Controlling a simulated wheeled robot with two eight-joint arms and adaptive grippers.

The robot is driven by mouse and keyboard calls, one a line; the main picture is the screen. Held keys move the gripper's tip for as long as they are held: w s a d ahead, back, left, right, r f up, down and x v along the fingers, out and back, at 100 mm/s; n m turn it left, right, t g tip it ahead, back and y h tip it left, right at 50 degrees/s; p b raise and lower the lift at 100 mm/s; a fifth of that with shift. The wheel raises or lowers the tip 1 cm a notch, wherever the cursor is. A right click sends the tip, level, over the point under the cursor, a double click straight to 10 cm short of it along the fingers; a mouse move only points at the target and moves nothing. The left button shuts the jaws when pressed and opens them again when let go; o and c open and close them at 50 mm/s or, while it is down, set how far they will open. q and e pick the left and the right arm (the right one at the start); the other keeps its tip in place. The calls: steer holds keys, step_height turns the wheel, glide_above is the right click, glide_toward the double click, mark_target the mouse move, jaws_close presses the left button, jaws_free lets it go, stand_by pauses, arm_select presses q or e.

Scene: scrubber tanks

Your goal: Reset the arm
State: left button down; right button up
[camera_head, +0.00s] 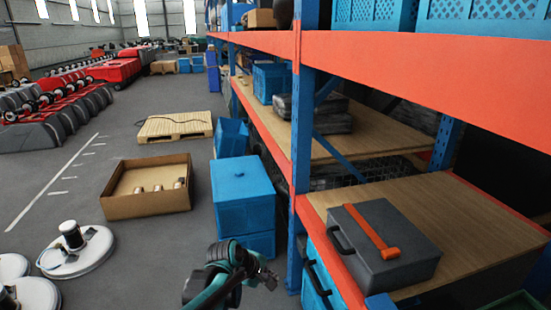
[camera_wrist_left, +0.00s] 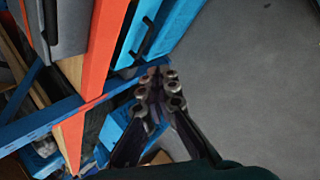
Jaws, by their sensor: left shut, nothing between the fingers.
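My left arm reaches in at the bottom of the head view, and my left gripper (camera_head: 268,278) hangs in front of the shelf rack's blue post, left of the lower shelf. In the left wrist view my left gripper (camera_wrist_left: 160,88) has its fingertips together, with nothing between them. The floor and the rack's front edge lie beyond it. My right gripper is in neither view.
The rack's orange beams (camera_head: 420,75) and blue post (camera_head: 303,130) stand close at the right. A blue bin (camera_head: 242,190), an open carton (camera_head: 125,203) and a pallet (camera_head: 175,127) stand on the floor.

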arm_select(q)
steer(key=s+a+r+m+t+y, duration=0.1)
steer(key=s+a+r+m+y, duration=0.1)
steer(key=s+a+m, duration=0.4)
steer(key=s+a+r+m+t+y, duration=0.1)
steer(key=s+a+m, duration=0.5)
steer(key=s, duration=1.1)
steer(key=shift+a+r+y, duration=0.5)
steer(key=shift+a+y, duration=0.5)
steer(key=shift+a, duration=1.3)
